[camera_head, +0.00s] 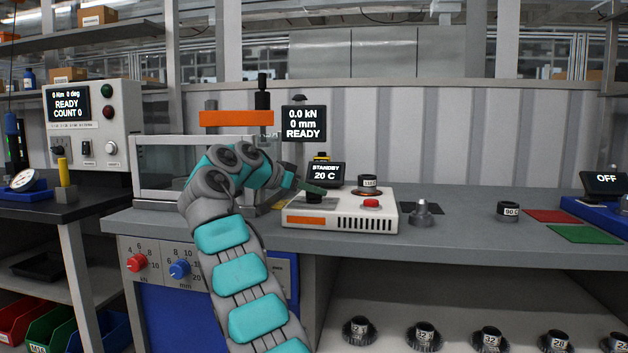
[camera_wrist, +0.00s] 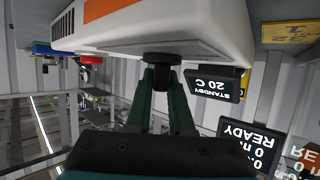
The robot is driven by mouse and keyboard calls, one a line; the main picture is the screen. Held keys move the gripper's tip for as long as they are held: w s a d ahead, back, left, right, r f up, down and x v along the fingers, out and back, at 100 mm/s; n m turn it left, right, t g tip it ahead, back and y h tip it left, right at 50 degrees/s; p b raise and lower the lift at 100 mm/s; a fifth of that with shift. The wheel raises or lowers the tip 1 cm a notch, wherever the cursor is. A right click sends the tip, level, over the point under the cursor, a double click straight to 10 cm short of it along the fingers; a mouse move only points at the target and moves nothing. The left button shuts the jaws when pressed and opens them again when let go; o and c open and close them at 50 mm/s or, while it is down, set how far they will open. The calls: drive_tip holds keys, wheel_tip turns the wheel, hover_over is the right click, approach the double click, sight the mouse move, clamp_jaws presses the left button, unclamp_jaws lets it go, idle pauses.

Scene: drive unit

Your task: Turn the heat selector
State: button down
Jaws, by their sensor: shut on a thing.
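In the head view the knob (camera_head: 314,197) is mostly hidden behind my gripper. My gripper (camera_head: 318,190) reaches in from the left above the unit. In the wrist view my gripper (camera_wrist: 161,80) has both green fingers closed on the knob. A small display (camera_head: 325,174) behind the unit reads STANDBY 20 C. It shows upside down in the wrist view (camera_wrist: 213,84).
A red button (camera_head: 371,203) and a ring-shaped part (camera_head: 367,184) sit on the unit, right of the knob. A grey metal part (camera_head: 423,214) stands to the right. A press with an orange bar (camera_head: 236,118) stands behind my arm.

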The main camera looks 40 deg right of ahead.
drive_tip(key=shift+r+m+g+p, duration=0.1)
drive_tip(key=shift+m+g+p, duration=0.3)
drive_tip(key=shift+p, duration=0.05)
drive_tip(key=c, duration=0.8)
unclamp_jaws()
